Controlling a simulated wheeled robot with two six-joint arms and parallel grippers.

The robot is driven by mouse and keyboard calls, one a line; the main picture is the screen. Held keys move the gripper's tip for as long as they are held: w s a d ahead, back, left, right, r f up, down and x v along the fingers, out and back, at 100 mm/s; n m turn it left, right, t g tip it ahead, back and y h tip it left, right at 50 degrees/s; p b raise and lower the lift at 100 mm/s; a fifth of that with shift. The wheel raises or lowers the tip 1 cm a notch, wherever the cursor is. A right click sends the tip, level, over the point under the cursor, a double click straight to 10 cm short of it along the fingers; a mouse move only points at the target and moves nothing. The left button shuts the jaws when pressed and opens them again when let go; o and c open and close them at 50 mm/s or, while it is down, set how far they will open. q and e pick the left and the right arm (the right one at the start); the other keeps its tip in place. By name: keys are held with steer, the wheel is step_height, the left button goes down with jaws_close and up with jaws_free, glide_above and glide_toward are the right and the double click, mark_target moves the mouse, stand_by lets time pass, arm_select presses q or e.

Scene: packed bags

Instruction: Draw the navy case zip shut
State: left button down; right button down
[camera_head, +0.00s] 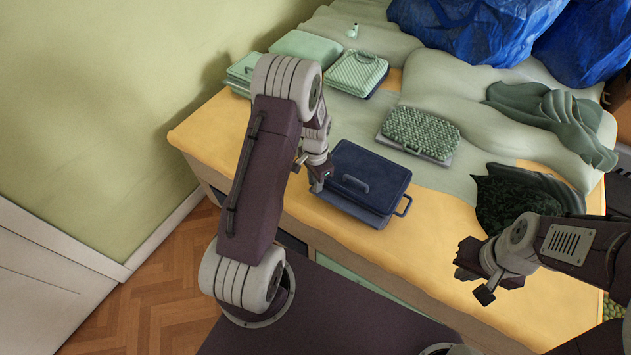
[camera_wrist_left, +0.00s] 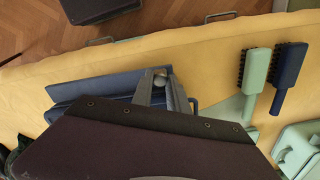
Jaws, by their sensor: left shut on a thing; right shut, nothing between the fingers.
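The navy case (camera_head: 385,165) lies flat near the table's front edge, its lid down, with a handle on top and one at its right end. Its edge shows in the wrist view (camera_wrist_left: 85,88). My left gripper (camera_head: 317,186) is at the case's left end, shut on a small piece there, which appears to be the zip pull; the fingers (camera_wrist_left: 160,80) mostly hide it. The zip line itself is too small to make out. My right gripper (camera_head: 477,284) is shut and empty, over the table's front right, apart from the case.
A green textured case (camera_head: 422,132) lies behind right of the navy case. Pale green cases (camera_head: 357,70) stand further back, and a dark green bundle (camera_head: 515,200) lies to the right. Two brushes (camera_wrist_left: 255,72) lie beside the left gripper. Blue bags (camera_head: 480,28) are at the back.

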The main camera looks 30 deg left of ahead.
stand_by(0.5)
arm_select(q)
steer(key=d, duration=0.7)
steer(key=s+d+p, duration=0.1)
steer(key=d, duration=0.6)
steer(key=s+d, duration=0.1)
steer(key=d, duration=0.6)
steer(key=shift+p, duration=0.35)
steer(key=shift+d, duration=0.1)
steer(key=c, duration=1.4)
jaws_free()
steer(key=shift+o, duration=0.6)
steer(key=shift+d, duration=0.15)
